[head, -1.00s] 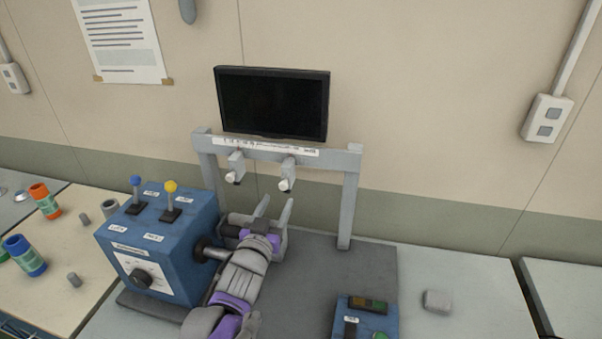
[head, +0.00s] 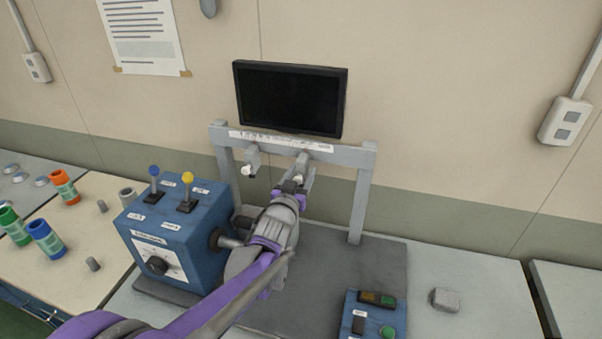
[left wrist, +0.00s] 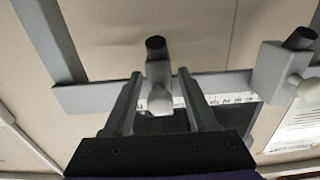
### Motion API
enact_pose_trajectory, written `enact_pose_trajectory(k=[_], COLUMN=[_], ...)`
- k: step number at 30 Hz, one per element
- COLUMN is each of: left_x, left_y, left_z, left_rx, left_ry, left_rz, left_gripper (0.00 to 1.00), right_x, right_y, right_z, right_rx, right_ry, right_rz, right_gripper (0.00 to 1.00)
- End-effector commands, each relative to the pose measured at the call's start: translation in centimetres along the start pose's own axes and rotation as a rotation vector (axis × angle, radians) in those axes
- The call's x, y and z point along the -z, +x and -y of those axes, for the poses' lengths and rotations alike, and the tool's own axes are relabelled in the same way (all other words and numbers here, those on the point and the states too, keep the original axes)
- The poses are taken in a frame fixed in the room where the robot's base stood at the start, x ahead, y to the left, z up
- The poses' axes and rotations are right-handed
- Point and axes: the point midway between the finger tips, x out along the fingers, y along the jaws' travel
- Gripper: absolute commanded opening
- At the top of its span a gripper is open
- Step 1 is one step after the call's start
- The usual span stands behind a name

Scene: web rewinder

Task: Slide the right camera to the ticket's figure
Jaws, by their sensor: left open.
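The right camera (head: 302,159) hangs on the grey crossbar (head: 345,154), partly hidden by my gripper in the head view. In the left wrist view the right camera (left wrist: 157,72), with its white knob (left wrist: 160,100), stands between the two fingers. My left gripper (head: 298,184) is open around it, with gaps showing on both sides. The left camera (head: 252,159) hangs further left on the bar; it also shows in the left wrist view (left wrist: 277,68). A white scale strip (head: 270,139) runs along the bar; its figures are too small to read. My right gripper is out of view.
A black monitor (head: 291,98) stands above the bar. A blue control box (head: 180,235) with two levers is left of my arm. A small blue button box (head: 373,315) sits at the front right. A printed sheet (head: 143,35) hangs on the wall.

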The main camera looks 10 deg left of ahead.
Motion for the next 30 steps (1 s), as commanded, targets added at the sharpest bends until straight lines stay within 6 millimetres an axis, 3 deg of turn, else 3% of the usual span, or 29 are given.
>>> enact_pose_trajectory(k=[4,13,30], left_x=[-0.04,-0.02,0.0], left_y=[-0.04,-0.05,-0.05], left_z=[0.0,0.01,0.02], left_rx=[0.0,0.0,0.0], left_ry=[0.0,0.0,0.0], left_rz=[0.0,0.0,0.0], left_gripper=[0.56,0.02,0.0], right_x=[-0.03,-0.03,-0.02], right_y=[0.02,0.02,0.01], right_z=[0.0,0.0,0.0], right_rx=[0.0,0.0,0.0], right_ry=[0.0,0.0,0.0], right_rz=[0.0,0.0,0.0], right_gripper=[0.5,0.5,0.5])
